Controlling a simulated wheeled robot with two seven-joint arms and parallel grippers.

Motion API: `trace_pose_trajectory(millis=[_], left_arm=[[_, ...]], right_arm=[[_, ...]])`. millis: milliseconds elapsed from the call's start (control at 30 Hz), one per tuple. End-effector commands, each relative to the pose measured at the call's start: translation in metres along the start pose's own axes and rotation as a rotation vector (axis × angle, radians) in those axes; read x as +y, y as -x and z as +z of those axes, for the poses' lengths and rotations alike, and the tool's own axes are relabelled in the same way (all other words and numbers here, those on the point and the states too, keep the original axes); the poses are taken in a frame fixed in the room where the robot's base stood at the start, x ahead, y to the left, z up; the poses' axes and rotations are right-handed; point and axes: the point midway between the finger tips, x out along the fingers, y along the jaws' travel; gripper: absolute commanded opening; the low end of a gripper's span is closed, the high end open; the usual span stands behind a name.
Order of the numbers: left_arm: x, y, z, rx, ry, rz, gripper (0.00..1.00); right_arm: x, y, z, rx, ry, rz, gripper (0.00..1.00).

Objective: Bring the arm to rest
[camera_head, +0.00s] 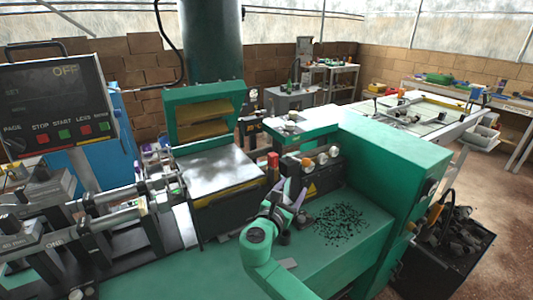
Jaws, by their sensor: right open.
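My right arm, green, comes in from the bottom middle. My right gripper (290,194) is open over the green machine table (325,262), with its pale purple fingers pointing away from me. I see nothing held between the fingers. It is to the left of a scatter of small black bits (340,224) on the table. My left gripper does not show.
A dark block with knobs and a warning label (312,175) stands just behind the gripper. A metal-topped box (218,172) is to the left, and a control panel (58,100) is at the far left. A dark bin of scraps (450,245) stands at the right.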

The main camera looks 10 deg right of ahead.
Motion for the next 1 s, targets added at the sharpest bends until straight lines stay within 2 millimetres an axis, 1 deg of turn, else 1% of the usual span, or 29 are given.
trace_pose_trajectory(millis=[67, 167, 200, 267, 300, 400, 533, 700, 933, 1000], left_arm=[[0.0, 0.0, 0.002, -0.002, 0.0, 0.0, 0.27], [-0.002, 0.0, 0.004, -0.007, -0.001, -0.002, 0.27], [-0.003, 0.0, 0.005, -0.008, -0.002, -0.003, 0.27], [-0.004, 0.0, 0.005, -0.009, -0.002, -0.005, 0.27], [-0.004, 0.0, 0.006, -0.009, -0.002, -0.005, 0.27], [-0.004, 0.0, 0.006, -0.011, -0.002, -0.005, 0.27], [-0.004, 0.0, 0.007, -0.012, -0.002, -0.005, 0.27], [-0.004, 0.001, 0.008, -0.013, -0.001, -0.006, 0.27], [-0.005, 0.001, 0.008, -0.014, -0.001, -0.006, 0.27], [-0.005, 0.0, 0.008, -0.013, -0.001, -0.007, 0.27]], right_arm=[[-0.021, 0.004, -0.019, 0.088, -0.121, -0.044, 0.71], [-0.074, 0.02, -0.066, 0.296, -0.455, -0.195, 0.71], [-0.099, 0.03, -0.086, 0.38, -0.615, -0.286, 0.71], [-0.133, 0.049, -0.109, 0.478, -0.835, -0.429, 0.71], [-0.152, 0.061, -0.121, 0.525, -0.962, -0.52, 0.71], [-0.191, 0.091, -0.141, 0.6, -1.223, -0.733, 0.71], [-0.226, 0.126, -0.151, 0.639, -1.475, -0.967, 0.71], [-0.256, 0.164, -0.149, 0.639, -1.71, -1.215, 0.71], [-0.281, 0.205, -0.134, 0.6, -1.922, -1.484, 0.71], [-0.28, 0.201, -0.154, 0.599, -1.909, -1.489, 0.71]])
